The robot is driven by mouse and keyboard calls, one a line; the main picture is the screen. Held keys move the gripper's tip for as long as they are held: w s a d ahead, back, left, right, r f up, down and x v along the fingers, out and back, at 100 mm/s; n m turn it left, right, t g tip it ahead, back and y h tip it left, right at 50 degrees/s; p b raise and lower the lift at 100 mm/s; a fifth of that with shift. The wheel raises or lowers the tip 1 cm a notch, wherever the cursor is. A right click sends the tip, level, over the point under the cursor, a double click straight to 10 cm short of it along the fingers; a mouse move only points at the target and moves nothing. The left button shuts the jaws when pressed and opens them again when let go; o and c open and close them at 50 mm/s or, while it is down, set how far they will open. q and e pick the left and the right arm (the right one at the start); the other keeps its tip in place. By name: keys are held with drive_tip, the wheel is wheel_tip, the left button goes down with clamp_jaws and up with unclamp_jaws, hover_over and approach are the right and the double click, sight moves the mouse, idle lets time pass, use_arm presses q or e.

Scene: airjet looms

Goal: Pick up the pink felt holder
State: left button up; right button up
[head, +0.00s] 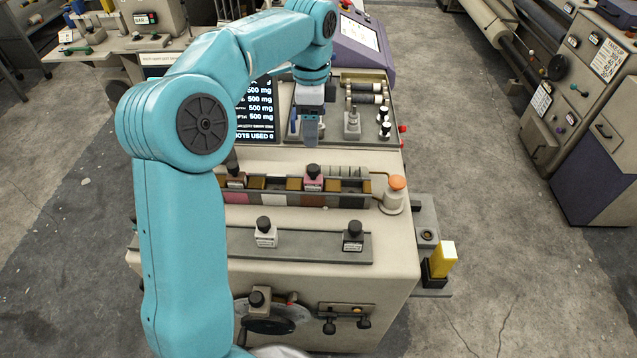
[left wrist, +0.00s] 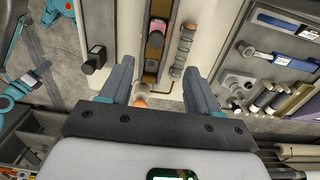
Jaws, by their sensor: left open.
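The pink felt holder (head: 313,183) has a black knob on top and stands upright in the long dark rack on the machine top. It also shows in the left wrist view (left wrist: 157,30), beyond the fingertips. My left gripper (head: 311,138) points down above the machine, behind the rack in the head view and apart from the holder. In the left wrist view its two fingers (left wrist: 160,72) are spread, with nothing held between them. My right gripper shows in neither view.
A white holder (head: 265,236) and another black-knobbed holder (head: 353,238) stand on the front strip (head: 308,247). An orange-capped bottle (head: 394,194) is at the rack's right end. A panel with pegs and rollers (head: 366,118) lies behind. A yellow block (head: 441,260) sits at the right.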

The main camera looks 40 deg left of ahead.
sight(313, 167)
use_arm(q)
drive_tip(key=f, duration=0.9)
drive_tip(key=shift+s+f, duration=0.15)
drive_tip(key=shift+s, duration=0.15)
drive_tip(key=f, duration=0.4)
drive_tip(key=shift+d+f+p, duration=0.15)
drive_tip(key=shift+d+p, duration=0.15)
drive_tip(key=shift+p, duration=0.1)
drive_tip(key=shift+w+a+f, duration=0.1)
drive_tip(key=shift+f, duration=0.35)
drive_tip(key=shift+r, duration=0.1)
drive_tip(key=shift+c, duration=0.6)
clamp_jaws()
